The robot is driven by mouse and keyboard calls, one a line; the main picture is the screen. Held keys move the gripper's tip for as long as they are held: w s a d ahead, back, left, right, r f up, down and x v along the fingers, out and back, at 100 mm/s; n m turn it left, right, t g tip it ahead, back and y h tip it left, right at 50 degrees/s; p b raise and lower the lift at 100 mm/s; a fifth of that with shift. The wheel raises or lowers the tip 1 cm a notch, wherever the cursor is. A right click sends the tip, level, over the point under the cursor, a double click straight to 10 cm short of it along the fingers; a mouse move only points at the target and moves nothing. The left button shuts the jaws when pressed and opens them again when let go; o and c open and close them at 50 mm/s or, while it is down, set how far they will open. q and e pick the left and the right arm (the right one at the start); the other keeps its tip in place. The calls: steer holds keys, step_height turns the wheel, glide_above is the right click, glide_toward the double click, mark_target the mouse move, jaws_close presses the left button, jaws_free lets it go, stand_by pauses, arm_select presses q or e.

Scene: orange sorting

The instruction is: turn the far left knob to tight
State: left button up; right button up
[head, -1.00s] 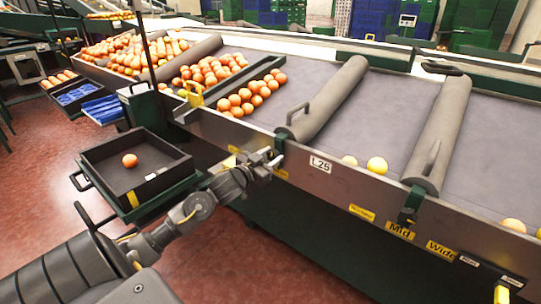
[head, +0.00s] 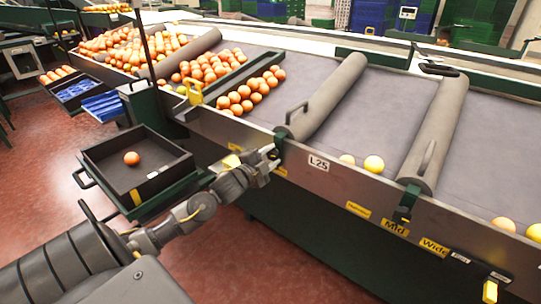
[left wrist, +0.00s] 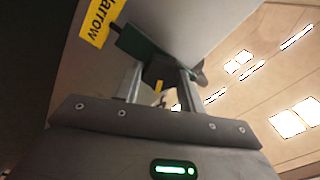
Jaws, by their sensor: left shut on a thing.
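The far left knob is a dark green piece (head: 279,141) on the front rail, at the near end of the left grey roller (head: 325,98). My left gripper (head: 272,154) reaches it from below and is shut on it. In the left wrist view the green knob (left wrist: 150,56) sits between the two fingers of the left gripper (left wrist: 158,82). A yellow label (left wrist: 98,20), partly cut off, shows beside it there. The fingers hide part of the knob, and I cannot read its setting. My right gripper is not in view.
A second roller (head: 438,132) has its own green knob (head: 405,205) above the yellow "Mid" label (head: 395,228). Oranges (head: 245,95) lie on the belt at back left.

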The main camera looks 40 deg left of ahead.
arm_select(q)
steer(key=m, duration=0.3)
steer(key=shift+f, duration=0.1)
steer(key=shift+m, duration=0.9)
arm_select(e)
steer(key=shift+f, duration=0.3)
arm_select(q)
steer(key=shift+m, duration=0.3)
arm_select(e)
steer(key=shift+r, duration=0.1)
arm_select(q)
steer(key=o, duration=1)
steer(key=shift+s, duration=0.1)
steer(key=s, duration=1)
steer(key=shift+s+d, duration=0.15)
steer(key=shift+s, duration=0.15)
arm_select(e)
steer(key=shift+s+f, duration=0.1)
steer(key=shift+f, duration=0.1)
